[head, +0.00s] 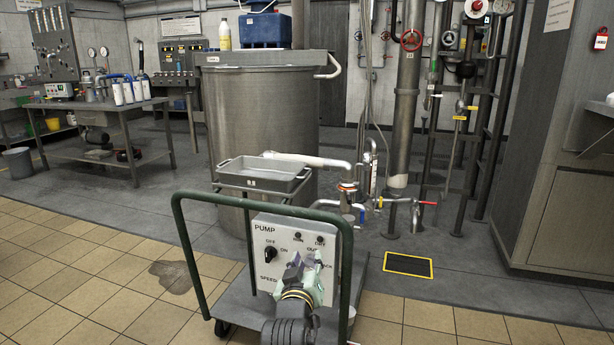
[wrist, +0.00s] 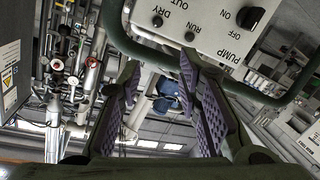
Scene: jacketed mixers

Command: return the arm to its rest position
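My arm reaches up from the bottom of the head view, and my gripper (head: 305,268) is in front of the pump panel (head: 272,243) on the cart. In the wrist view the scene is upside down. There my gripper (wrist: 158,68) has its two purple-padded fingers apart with nothing between them. The panel (wrist: 215,28), marked PUMP with OFF and ON, shows at the top, beyond the fingertips. In the head view my gripper and arm hide the panel's lower right part. I cannot tell whether a finger touches the panel.
A green cart rail (head: 180,235) frames the panel, with a grey tray (head: 262,176) above it. A steel vessel (head: 255,110) stands behind, with pipes and red valve wheels (head: 411,40) to its right. A bench (head: 100,106) stands left. Tiled floor (head: 90,265) is open at left.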

